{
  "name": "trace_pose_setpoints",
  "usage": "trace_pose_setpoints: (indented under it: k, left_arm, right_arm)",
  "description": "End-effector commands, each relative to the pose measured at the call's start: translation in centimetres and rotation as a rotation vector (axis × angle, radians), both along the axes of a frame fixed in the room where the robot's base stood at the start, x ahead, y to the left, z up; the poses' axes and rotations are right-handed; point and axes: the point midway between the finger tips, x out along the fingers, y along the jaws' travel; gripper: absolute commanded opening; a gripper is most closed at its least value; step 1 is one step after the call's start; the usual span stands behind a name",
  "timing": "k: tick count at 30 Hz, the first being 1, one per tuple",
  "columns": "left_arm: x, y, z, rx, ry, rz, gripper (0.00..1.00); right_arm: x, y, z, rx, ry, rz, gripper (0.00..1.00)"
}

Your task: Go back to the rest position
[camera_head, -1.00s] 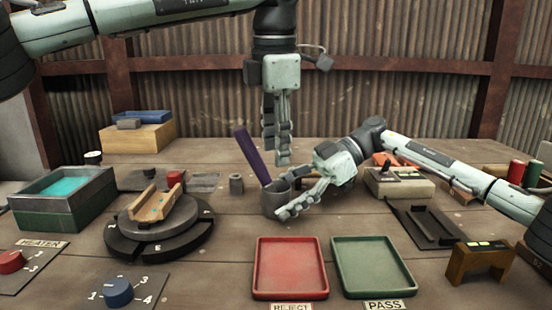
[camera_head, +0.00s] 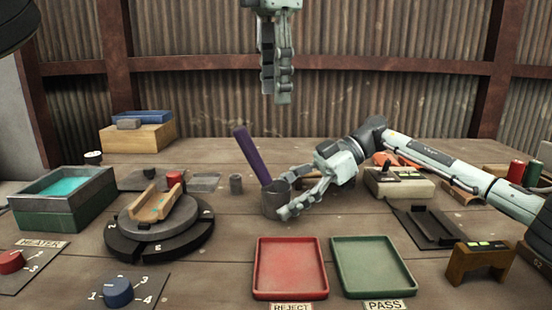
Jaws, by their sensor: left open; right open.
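My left gripper (camera_head: 277,96) hangs fingers down, high above the back of the table, in front of the corrugated wall. It is open and empty. My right gripper (camera_head: 287,199) is low over the middle of the table, its fingers beside a grey cup (camera_head: 272,204). It is open; the view does not show clearly whether a finger touches the cup. A purple stick (camera_head: 252,156) leans in the cup, tilted to the left. The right arm reaches in from the right edge.
A turntable (camera_head: 158,235) with a wooden cradle (camera_head: 155,204) and a tank of teal liquid (camera_head: 64,206) stand at left. A red tray (camera_head: 290,292) and a green tray (camera_head: 373,290) lie in front. A grey box (camera_head: 398,186) and wooden stand (camera_head: 480,265) are at right.

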Motion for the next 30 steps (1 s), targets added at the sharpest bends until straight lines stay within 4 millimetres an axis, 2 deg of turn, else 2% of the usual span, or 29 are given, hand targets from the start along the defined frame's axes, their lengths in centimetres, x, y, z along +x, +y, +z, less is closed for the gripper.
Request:
trace_pose_setpoints:
  k: [11, 12, 22, 24, 30]
  left_arm:
    - [0.0, 0.0, 0.2, 0.000, 0.000, 0.000, 0.44]
    - [0.0, 0.0, 0.2, 0.000, 0.000, 0.000, 0.44]
    - [0.0, 0.0, 0.2, 0.000, 0.000, 0.000, 0.44]
    - [0.3, 0.1, -1.7, 0.003, 0.003, 0.000, 0.44]
    - [0.9, 0.1, -5.6, 0.002, 0.002, 0.001, 0.44]
  right_arm:
    - [2.0, -6.3, 3.7, 0.002, -0.003, -0.004, 0.70]
    - [1.5, -5.0, 2.8, 0.000, 0.001, 0.005, 0.70]
    - [-0.3, 0.6, -0.3, 0.001, 0.001, 0.004, 0.70]
    - [-0.1, 0.3, -0.1, 0.001, 0.000, -0.001, 0.70]
    - [-0.1, 0.3, -0.1, 0.001, 0.000, -0.001, 0.70]
